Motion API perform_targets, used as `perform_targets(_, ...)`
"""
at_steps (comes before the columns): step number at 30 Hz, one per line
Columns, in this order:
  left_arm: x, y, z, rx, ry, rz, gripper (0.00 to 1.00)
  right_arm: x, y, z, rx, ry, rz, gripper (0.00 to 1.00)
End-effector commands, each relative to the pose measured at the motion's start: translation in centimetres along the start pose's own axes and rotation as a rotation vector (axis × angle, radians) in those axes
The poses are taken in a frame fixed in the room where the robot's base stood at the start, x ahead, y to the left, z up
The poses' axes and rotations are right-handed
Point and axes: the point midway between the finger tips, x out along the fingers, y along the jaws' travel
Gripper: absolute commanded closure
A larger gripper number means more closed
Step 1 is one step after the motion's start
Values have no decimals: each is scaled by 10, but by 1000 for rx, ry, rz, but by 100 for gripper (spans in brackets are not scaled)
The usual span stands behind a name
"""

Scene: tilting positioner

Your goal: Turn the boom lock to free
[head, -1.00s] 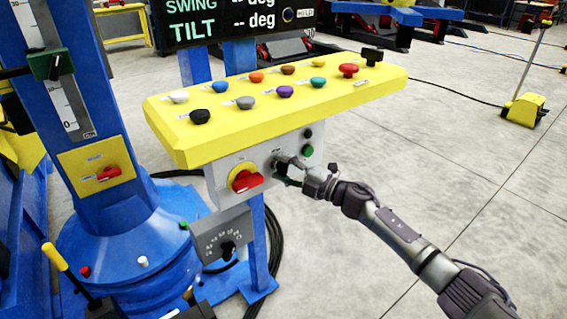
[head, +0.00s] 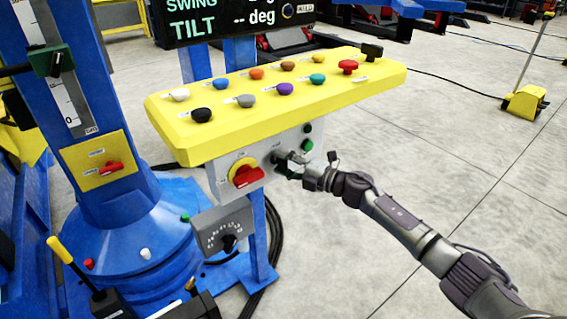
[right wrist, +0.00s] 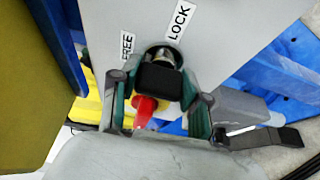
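The boom lock is a small switch with a black handle (right wrist: 160,80) on a silver barrel, set in the grey panel under the yellow console. In the right wrist view, the LOCK label (right wrist: 180,20) is above it and the FREE label (right wrist: 127,45) is to its upper left. I cannot tell which label it points at. My right gripper (right wrist: 157,108) has its fingers spread on both sides of the handle, with small gaps showing. In the head view, the right gripper (head: 287,166) is at the panel and hides most of the switch. My left gripper is not visible.
A red rotary switch on a yellow plate (head: 245,174) is just left of my right gripper. The yellow console (head: 170,135) with several coloured buttons overhangs it. A grey dial box (head: 222,222) hangs below. Open floor (head: 440,150) lies to the right.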

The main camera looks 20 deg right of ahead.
Motion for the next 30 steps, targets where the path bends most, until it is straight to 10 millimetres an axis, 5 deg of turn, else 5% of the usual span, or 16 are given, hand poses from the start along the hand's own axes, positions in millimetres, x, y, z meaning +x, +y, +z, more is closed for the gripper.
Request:
perform_targets(4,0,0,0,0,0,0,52,0,-2,-1,-1,2,-3,30)
perform_targets(16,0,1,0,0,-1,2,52,-7,-1,1,0,-1,-2,29)
perform_targets(30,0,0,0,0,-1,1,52,-96,-2,0,0,1,-5,29)
